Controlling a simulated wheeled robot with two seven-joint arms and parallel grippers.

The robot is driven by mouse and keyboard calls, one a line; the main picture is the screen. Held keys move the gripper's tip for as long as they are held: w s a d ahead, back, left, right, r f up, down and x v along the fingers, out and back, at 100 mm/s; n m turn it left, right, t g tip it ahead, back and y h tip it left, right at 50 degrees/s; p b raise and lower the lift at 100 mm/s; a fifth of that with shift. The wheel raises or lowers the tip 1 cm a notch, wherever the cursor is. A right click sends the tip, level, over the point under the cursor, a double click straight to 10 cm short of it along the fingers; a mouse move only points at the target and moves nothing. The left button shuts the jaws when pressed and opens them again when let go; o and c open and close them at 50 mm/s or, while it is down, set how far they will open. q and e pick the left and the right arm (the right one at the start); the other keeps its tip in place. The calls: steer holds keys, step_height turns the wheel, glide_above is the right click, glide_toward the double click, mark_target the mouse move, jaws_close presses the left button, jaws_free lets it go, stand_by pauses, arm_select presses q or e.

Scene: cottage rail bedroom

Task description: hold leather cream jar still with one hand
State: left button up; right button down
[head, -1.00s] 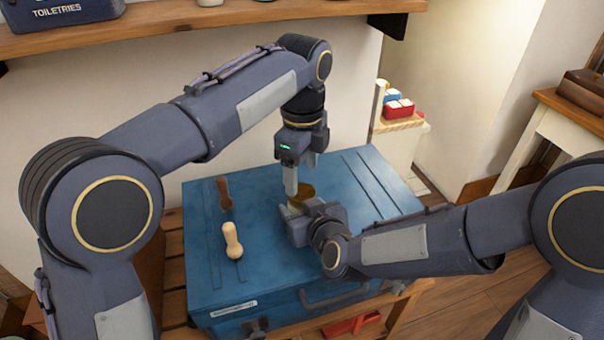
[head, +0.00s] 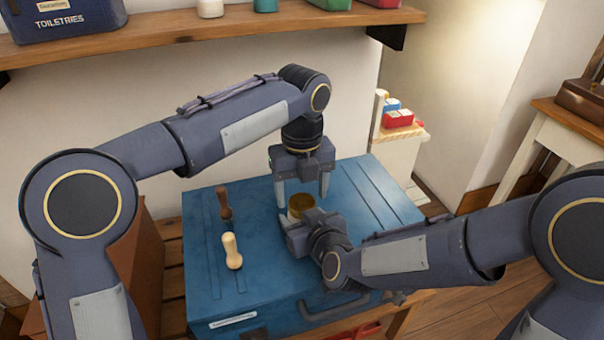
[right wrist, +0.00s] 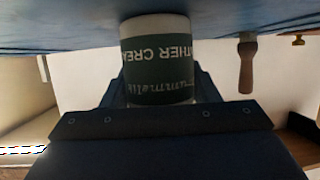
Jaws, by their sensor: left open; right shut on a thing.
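The leather cream jar (head: 301,205) stands on the blue trunk (head: 262,280), its brown-gold top showing in the head view. In the right wrist view the jar (right wrist: 158,60) shows a dark green label with "LEATHER CREAM" lettering, upside down, between the fingers. My right gripper (head: 296,222) is shut on the jar from the near side, low by the trunk lid. My left gripper (head: 303,203) points down over the jar, open, its two fingers spread on either side above it. Whether the left fingers touch the jar cannot be told.
A shelf (head: 180,35) with a toiletries bag (head: 68,17) and bottles runs above. Red and blue boxes (head: 397,117) are behind right. The trunk's right side is clear.

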arm_select(q)
steer(key=shift+f, duration=0.8)
steer(key=c, duration=1)
steer(key=n, duration=0.5)
steer(key=shift+n, duration=0.4)
steer(key=n, duration=0.4)
